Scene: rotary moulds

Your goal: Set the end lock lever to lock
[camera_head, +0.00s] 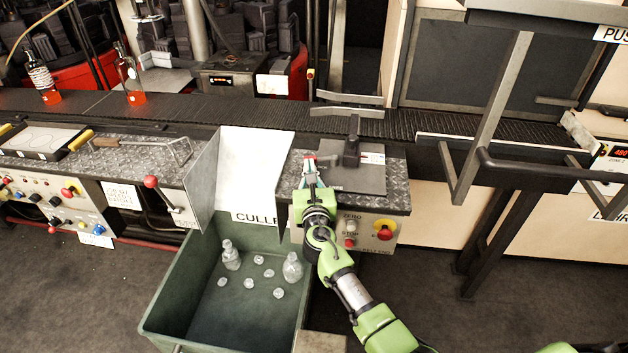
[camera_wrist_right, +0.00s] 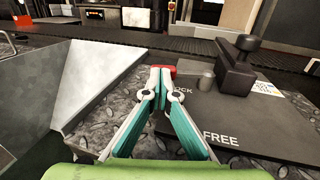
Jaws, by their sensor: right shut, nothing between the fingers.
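The end lock lever (camera_head: 352,148) is a black bar with a round knob on a dark plate (camera_head: 362,180). In the right wrist view the lever (camera_wrist_right: 238,68) stands at the plate's far side, right of my fingertips. The plate reads FREE at its near side, and a partly hidden word ending in OCK sits farther back. I cannot tell which word the lever is set to. My left gripper is out of view.
A green cullet bin (camera_head: 205,318) with bottles and lumps lies below, under a pale metal chute (camera_head: 250,165). A conveyor (camera_head: 230,110) runs behind, carrying bottles at the left. A button panel (camera_head: 365,230) is below the plate. A dark rail frame (camera_head: 540,165) stands at right.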

